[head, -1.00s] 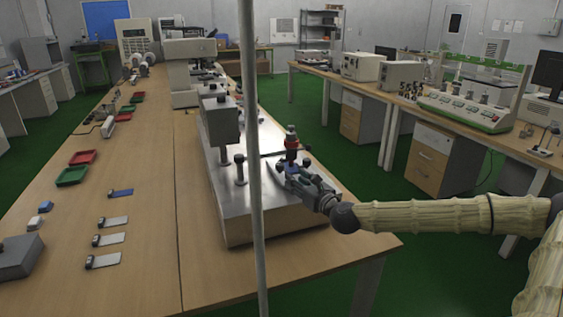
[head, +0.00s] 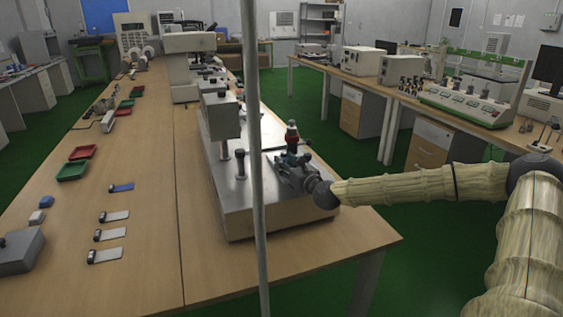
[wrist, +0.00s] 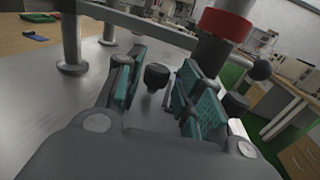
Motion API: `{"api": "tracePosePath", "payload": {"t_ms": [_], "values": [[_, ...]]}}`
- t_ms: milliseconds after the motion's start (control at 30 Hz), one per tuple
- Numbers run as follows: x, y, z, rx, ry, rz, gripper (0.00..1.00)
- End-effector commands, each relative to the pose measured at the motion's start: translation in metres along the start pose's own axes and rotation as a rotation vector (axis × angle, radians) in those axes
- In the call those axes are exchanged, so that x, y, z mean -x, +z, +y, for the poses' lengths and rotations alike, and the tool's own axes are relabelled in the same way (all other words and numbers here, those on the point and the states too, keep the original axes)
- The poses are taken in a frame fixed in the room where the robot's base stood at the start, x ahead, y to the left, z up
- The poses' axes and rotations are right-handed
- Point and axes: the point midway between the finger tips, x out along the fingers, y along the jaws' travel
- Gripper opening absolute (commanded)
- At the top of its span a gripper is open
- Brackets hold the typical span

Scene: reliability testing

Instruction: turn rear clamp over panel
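The silver test fixture (head: 230,205) stands on the long wooden table. In the head view, an upright post with a red collar (head: 292,134) rises from its right part, with a dark lever beside it. In the wrist view the red collar (wrist: 224,24) is close behind the right finger, with a black ball end (wrist: 259,68) to its right. My gripper (head: 287,165) is low over the fixture top, in front of this post. In the wrist view, its teal-padded fingers (wrist: 160,90) are apart. A black knob (wrist: 157,76) shows between them, not clearly touched. I cannot tell which part is the rear clamp; no panel is distinguishable.
A grey block on posts (head: 220,115) stands on the fixture's left part. A thin pale pole (head: 257,180) crosses the head view in front of it. Red (head: 82,153) and green trays (head: 73,171) and small metal pieces lie on the table's left side.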

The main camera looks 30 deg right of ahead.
Motion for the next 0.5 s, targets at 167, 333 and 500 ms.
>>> {"api": "tracePosePath", "payload": {"t_ms": [167, 333, 500], "values": [[-0.014, 0.000, 0.001, 0.002, 0.002, 0.000, 0.37], [-0.020, 0.000, 0.002, 0.001, 0.002, 0.000, 0.37], [-0.021, 0.000, 0.002, 0.000, 0.002, 0.000, 0.37]]}}
